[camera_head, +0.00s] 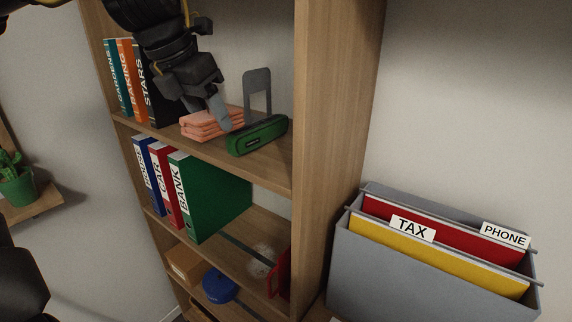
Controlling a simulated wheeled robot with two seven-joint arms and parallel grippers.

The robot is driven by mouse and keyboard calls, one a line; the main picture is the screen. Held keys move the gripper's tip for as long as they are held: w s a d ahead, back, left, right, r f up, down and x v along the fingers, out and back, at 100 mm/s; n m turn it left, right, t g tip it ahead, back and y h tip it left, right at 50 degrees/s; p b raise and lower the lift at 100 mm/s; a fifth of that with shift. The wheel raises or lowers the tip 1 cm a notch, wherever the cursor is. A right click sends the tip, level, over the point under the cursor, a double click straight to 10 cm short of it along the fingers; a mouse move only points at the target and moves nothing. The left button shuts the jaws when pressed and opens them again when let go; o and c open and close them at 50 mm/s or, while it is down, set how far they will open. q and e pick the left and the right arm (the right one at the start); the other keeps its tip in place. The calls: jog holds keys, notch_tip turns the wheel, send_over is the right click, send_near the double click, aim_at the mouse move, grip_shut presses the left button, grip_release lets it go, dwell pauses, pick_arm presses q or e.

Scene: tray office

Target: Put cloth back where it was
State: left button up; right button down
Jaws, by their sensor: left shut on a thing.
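The cloth (197,127) is a folded salmon-pink stack at the upper shelf (222,151), near its front edge. My left gripper (217,110) comes down from above and is shut on the cloth. One grey finger shows in front of the cloth's right part; the other finger is hidden. The cloth looks level and close to the shelf board, but I cannot tell whether it rests on it. My right gripper is not in view.
A green box-shaped object (257,136) sits just right of the cloth, before a grey bookend (257,90). Upright books (127,82) stand to the left. A grey file holder (420,262) with folders stands at right, beyond the wooden side panel (333,110).

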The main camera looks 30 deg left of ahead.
pick_arm(q)
jog(key=p, duration=0.2)
send_over(286, 164)
notch_tip(286, 164, down, 2)
jog(key=shift+b, duration=0.35)
jog(key=shift+s+a+f, duration=0.1)
jog(key=shift+a+f, duration=0.25)
jog(key=shift+f, duration=0.2)
jog(key=f, duration=0.3)
jog(key=shift+s+d, duration=0.1)
jog(key=shift+d, duration=0.2)
jog(key=shift+f+p, duration=0.2)
jog(key=shift+p, duration=0.25)
jog(key=shift+w+f, duration=0.2)
jog(key=shift+w, duration=0.05)
jog(key=shift+s, duration=0.1)
